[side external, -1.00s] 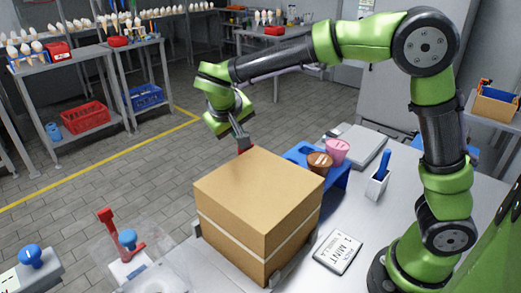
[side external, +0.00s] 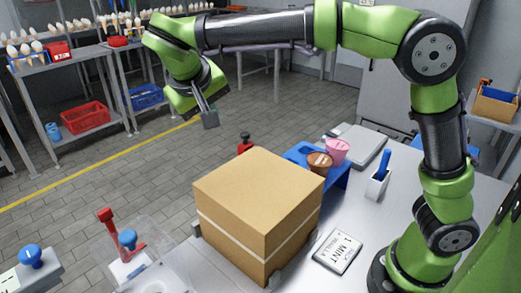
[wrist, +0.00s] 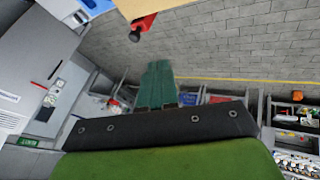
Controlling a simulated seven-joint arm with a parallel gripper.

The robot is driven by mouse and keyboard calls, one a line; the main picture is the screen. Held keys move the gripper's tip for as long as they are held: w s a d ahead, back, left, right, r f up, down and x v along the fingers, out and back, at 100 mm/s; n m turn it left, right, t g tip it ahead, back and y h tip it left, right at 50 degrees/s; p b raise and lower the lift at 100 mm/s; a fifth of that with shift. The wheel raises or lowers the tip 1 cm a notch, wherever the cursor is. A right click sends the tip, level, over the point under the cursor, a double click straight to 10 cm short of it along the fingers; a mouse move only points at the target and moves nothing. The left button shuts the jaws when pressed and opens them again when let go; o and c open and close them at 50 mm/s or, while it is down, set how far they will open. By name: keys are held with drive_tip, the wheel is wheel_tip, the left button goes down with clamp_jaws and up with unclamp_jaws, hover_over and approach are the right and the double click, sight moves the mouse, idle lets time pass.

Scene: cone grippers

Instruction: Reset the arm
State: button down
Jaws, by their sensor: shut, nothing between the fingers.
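My gripper (side external: 209,118) hangs in the air at upper left in the side external view, above and behind the cardboard box (side external: 258,205). It is shut and empty, clear of everything around it. In the wrist view my gripper (wrist: 160,75) points out over the tiled floor, with a corner of the box (wrist: 135,8) at the top edge. A red-handled thing (side external: 244,143) stands behind the box and also shows in the wrist view (wrist: 141,28).
The steel table (side external: 395,235) holds a blue stand (side external: 338,180) with a brown cup (side external: 319,163) and a pink cup (side external: 337,151). A MINT label card (side external: 338,252) lies right of the box. Shelves (side external: 80,95) with cones stand at back left. Floor between is free.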

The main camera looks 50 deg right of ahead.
drive_tip(key=s+f+n+y, duration=0.1)
drive_tip(key=s, duration=0.1)
drive_tip(key=s+d+f+n+y, duration=0.1)
drive_tip(key=s+f+y, duration=0.1)
drive_tip(key=s+d+f+n+y, duration=0.1)
drive_tip(key=s, duration=0.1)
drive_tip(key=shift+s+f+g, duration=0.15)
drive_tip(key=shift+f+g, duration=0.1)
drive_tip(key=shift+g, duration=0.05)
drive_tip(key=s+d+m+t+y, duration=0.1)
drive_tip(key=s+d, duration=0.1)
drive_tip(key=s, duration=0.1)
drive_tip(key=s+d+f+m+t+y, duration=0.1)
drive_tip(key=s+d, duration=0.1)
drive_tip(key=s, duration=0.2)
drive_tip(key=s+d+t+y, duration=0.1)
drive_tip(key=s+d+y, duration=0.1)
drive_tip(key=s, duration=0.2)
drive_tip(key=shift+s+d+f+m, duration=0.1)
drive_tip(key=shift+s+f+m, duration=0.05)
drive_tip(key=shift+f+m, duration=0.25)
drive_tip(key=shift+s+d+r+m+t, duration=0.25)
drive_tip(key=shift+s+d+m+t, duration=0.15)
drive_tip(key=shift+d, duration=0.2)
drive_tip(key=shift+s+d+r+m+t, duration=0.3)
drive_tip(key=shift+s+d, duration=0.2)
drive_tip(key=shift+d, duration=0.1)
